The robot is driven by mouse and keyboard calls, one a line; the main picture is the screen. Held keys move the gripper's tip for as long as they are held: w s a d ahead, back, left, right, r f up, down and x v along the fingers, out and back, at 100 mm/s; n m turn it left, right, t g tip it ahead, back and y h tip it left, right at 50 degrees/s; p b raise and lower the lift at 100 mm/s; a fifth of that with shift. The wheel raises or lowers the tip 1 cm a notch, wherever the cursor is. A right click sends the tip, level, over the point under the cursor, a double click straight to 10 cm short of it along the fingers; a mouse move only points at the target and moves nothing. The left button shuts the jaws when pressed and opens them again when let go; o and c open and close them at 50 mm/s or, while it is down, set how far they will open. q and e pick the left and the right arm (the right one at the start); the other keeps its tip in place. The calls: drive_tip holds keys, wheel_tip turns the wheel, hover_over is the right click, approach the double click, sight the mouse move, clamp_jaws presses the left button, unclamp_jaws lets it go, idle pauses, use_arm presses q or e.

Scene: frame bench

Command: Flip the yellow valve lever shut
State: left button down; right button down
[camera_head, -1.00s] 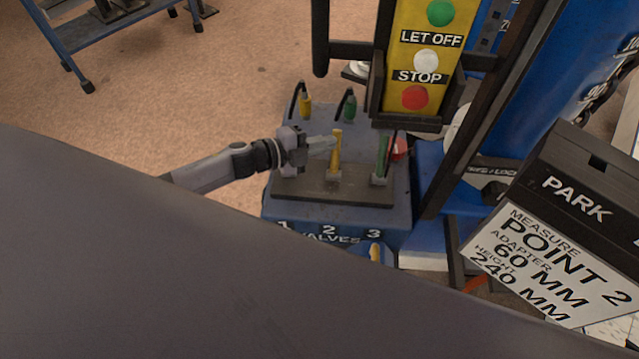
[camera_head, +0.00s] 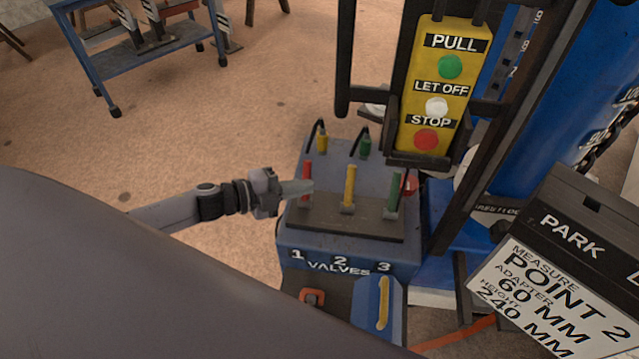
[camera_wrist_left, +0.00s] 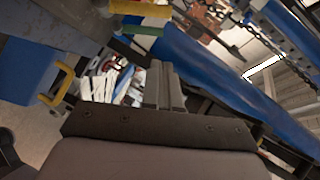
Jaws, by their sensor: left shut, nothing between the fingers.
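The yellow valve lever (camera_head: 349,187) stands upright in the middle of the valve block (camera_head: 370,226), above the number 2. A red lever (camera_head: 307,185) stands to its left and a green lever (camera_head: 394,194) to its right, both upright. My left gripper (camera_head: 308,188) is shut and empty. Its fingertips overlap the red lever in the head view, apart from the yellow lever; I cannot tell if they touch the red one. The left wrist view shows its closed fingers (camera_wrist_left: 163,85), with a yellow bar at the top edge. My right gripper is not in view.
A yellow button panel (camera_head: 438,85) hangs just behind the valve block at the right. Small yellow and green fittings with hooked hoses stand at the block's back. A PARK sign box (camera_head: 565,235) is at the right. Open floor (camera_head: 200,130) lies to the left.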

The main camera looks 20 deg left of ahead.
use_arm(q)
drive_tip(key=shift+v, duration=0.8)
drive_tip(key=s+d+f+n+y, duration=0.2)
drive_tip(key=s+f+n+y, duration=0.2)
drive_tip(key=s+n, duration=0.4)
drive_tip(key=s+d+f+n+y, duration=0.3)
drive_tip(key=s+n, duration=0.6)
drive_tip(key=n, duration=0.3)
drive_tip(key=shift+s+d+f+g+y, duration=0.3)
drive_tip(key=shift+d+f+g+y, duration=0.1)
drive_tip(key=shift+f+y, duration=0.3)
